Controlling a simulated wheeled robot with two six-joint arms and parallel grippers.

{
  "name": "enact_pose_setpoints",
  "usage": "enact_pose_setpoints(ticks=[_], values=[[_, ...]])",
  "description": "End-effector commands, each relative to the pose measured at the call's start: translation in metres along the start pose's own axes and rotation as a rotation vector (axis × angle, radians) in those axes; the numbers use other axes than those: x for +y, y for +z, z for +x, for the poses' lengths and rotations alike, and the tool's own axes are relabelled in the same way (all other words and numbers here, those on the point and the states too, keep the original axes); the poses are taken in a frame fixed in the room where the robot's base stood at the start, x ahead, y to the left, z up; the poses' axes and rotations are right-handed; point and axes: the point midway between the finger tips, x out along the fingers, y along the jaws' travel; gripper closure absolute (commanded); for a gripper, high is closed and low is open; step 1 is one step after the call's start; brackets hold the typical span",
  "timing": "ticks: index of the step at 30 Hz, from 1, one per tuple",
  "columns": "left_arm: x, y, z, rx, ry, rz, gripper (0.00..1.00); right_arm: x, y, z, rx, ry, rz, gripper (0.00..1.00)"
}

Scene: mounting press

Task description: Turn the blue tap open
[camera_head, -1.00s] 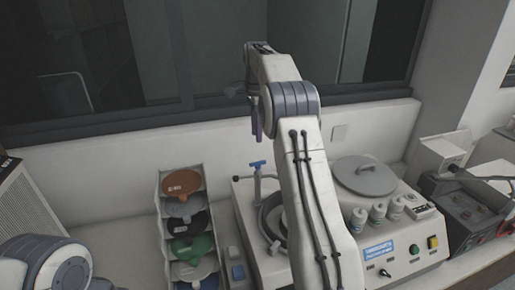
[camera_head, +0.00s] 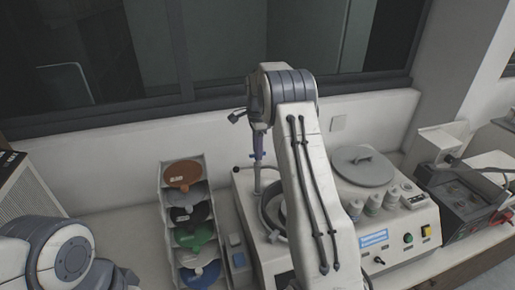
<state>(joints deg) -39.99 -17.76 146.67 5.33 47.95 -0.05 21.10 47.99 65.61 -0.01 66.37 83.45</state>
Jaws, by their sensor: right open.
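The blue tap (camera_head: 257,157) tops a thin upright pipe at the back of a white machine, left of centre. My right arm reaches over the machine from the lower right. Its gripper (camera_head: 258,147) points down at the tap, with the fingers at the height of the blue handle. The gripper is open and partly covers the handle. I cannot tell whether the fingers touch it. My left arm shows only at the lower left, and its gripper is out of view.
A rack of coloured discs (camera_head: 182,174) stands left of the tap. A machine with a round grey lid (camera_head: 363,166) and white bottles (camera_head: 374,203) stands right of my arm. A dark control box (camera_head: 455,195) is at the far right. A window is behind.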

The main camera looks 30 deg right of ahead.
Motion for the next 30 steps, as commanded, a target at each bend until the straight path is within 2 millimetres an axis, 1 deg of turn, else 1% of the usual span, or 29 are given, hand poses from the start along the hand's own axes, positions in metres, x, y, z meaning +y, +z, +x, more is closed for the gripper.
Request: enact_pose_setpoints(ticks=[2, 5, 6, 14, 19, 23, 30], values=[[0.0000, 0.0000, 0.0002, 0.000, 0.000, 0.000, 1.00, 0.0000, 0.0000, 0.0001, 0.000, 0.000, 0.000, 0.56], [0.0000, 0.0000, 0.0003, 0.000, 0.000, 0.000, 1.00, 0.0000, 0.0000, -0.0001, 0.000, 0.000, 0.000, 0.91], [0.0000, 0.0000, 0.0002, 0.000, 0.000, 0.000, 1.00, 0.0000, 0.0000, -0.0002, 0.000, 0.000, 0.000, 1.00], [0.0000, 0.0000, 0.0002, 0.000, 0.000, 0.000, 1.00, 0.0000, 0.0000, -0.0005, 0.000, 0.000, -0.006, 1.00], [-0.0001, 0.0000, 0.0003, 0.000, 0.000, 0.000, 1.00, 0.0000, 0.0000, -0.0007, 0.000, 0.000, -0.046, 1.00], [-0.0001, 0.0000, 0.0003, 0.000, 0.000, 0.000, 1.00, -0.0001, 0.0000, -0.0008, 0.000, 0.000, -0.112, 1.00], [-0.0001, 0.0000, 0.0005, 0.000, 0.000, 0.000, 1.00, -0.0002, 0.0000, -0.0011, 0.000, -0.001, -0.307, 1.00]])
